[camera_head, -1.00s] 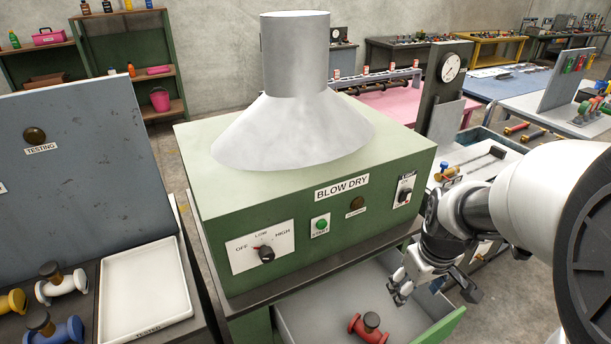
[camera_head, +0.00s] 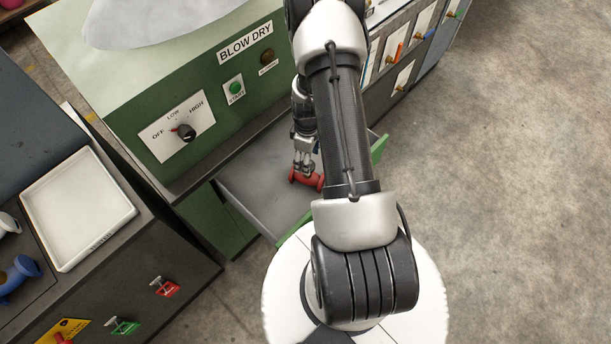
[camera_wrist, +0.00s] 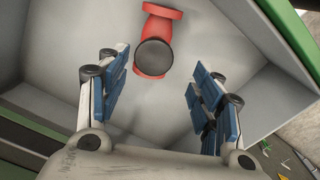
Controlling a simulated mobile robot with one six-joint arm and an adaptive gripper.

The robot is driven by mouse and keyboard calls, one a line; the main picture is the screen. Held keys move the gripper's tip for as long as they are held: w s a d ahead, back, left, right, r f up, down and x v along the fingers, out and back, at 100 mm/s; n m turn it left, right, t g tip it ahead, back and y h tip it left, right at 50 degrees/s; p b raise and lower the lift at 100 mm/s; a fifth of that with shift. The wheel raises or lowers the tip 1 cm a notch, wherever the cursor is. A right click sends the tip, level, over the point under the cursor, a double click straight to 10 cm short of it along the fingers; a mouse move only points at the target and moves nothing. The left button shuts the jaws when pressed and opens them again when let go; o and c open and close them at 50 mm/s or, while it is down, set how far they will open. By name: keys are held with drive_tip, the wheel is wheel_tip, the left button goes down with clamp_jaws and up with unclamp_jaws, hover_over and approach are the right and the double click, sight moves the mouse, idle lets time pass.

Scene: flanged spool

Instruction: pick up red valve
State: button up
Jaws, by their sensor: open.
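The red valve (camera_head: 308,179) lies in the open drawer (camera_head: 252,183) under the blow dry machine. In the wrist view the valve (camera_wrist: 157,30) shows its red flanged body and a dark round cap, with the grey drawer floor (camera_wrist: 95,30) around it. My gripper (camera_head: 305,168) is above the valve in the head view, and my arm hides part of the drawer. In the wrist view my gripper (camera_wrist: 158,100) is open, with blue pads on both fingers. The valve appears beyond the fingertips, roughly in line with the gap, and nothing is held.
The green blow dry machine (camera_head: 150,100) stands above the drawer. A white tray (camera_head: 62,240) and a blue valve (camera_head: 18,275) are on the left bench. Open floor lies at right.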

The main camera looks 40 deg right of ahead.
wheel_tip(320, 180, down, 6)
drive_tip(key=shift+f+b, duration=0.2)
drive_tip(key=shift+b, duration=0.45)
drive_tip(key=f, duration=0.1)
drive_tip(key=f+b, duration=0.1)
drive_tip(key=f, duration=0.3)
drive_tip(key=shift+w+d+f+b, duration=0.15)
drive_tip(key=shift+w+d+b, duration=0.1)
drive_tip(key=shift+d+b, duration=0.15)
drive_tip(key=shift+a, duration=0.1)
drive_tip(key=shift+c, duration=0.4)
clamp_jaws()
